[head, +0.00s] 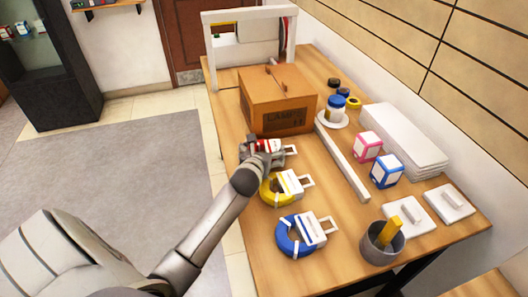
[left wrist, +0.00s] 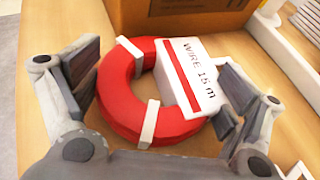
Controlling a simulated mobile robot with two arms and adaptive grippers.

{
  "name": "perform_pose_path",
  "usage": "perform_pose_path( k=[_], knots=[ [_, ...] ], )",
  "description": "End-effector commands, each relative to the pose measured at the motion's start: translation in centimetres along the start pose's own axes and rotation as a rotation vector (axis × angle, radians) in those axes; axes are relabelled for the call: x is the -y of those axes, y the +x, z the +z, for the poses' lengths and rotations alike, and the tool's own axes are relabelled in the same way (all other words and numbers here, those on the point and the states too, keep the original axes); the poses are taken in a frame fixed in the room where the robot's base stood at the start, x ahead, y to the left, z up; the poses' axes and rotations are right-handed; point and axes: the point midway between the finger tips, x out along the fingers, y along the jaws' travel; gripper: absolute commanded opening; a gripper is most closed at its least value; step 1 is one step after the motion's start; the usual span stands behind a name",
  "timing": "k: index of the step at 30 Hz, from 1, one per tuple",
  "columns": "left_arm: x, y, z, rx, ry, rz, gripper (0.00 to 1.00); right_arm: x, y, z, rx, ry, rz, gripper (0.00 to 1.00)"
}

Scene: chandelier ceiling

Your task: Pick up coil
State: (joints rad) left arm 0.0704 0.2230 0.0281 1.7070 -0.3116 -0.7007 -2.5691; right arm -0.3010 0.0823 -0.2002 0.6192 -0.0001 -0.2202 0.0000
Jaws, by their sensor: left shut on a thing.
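A red coil (left wrist: 122,82) with white bands and a white tag reading "WIRE 15 m" lies between my left fingers in the left wrist view. My left gripper (left wrist: 162,78) is shut on it, one finger at the ring's side and the other by the tag. In the head view my left gripper (head: 262,153) covers much of the red coil, just in front of the cardboard box. I cannot tell whether the coil touches the table. A yellow coil (head: 269,194) and a blue coil (head: 285,241) lie nearer on the table. My right gripper is not in view.
The cardboard box (head: 262,118) stands close behind the red coil. A white bar (head: 342,160) runs along the wooden table (head: 345,249), right of the coils. Pink and blue boxes, white panels and a grey cup (head: 381,246) stand on the right.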

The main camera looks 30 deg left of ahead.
Motion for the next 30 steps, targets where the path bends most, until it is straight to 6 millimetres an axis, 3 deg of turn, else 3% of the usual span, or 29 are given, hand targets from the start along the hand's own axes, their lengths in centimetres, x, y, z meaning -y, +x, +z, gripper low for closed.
perform_pose_path(
  k=[5,11,20,30],
  knots=[
    [0.0,-0.3,0.9,0.005,0.002,-0.001,0.59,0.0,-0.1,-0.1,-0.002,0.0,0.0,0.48],
    [-0.1,-1.3,3.5,0.009,0.005,0.0,0.59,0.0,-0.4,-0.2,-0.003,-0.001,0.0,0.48],
    [-0.9,-8.0,6.7,0.007,0.006,-0.002,0.59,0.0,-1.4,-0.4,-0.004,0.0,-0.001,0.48],
    [-2.0,-14.8,6.7,0.003,0.003,-0.001,0.59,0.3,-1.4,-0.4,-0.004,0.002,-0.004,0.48]
  ],
)
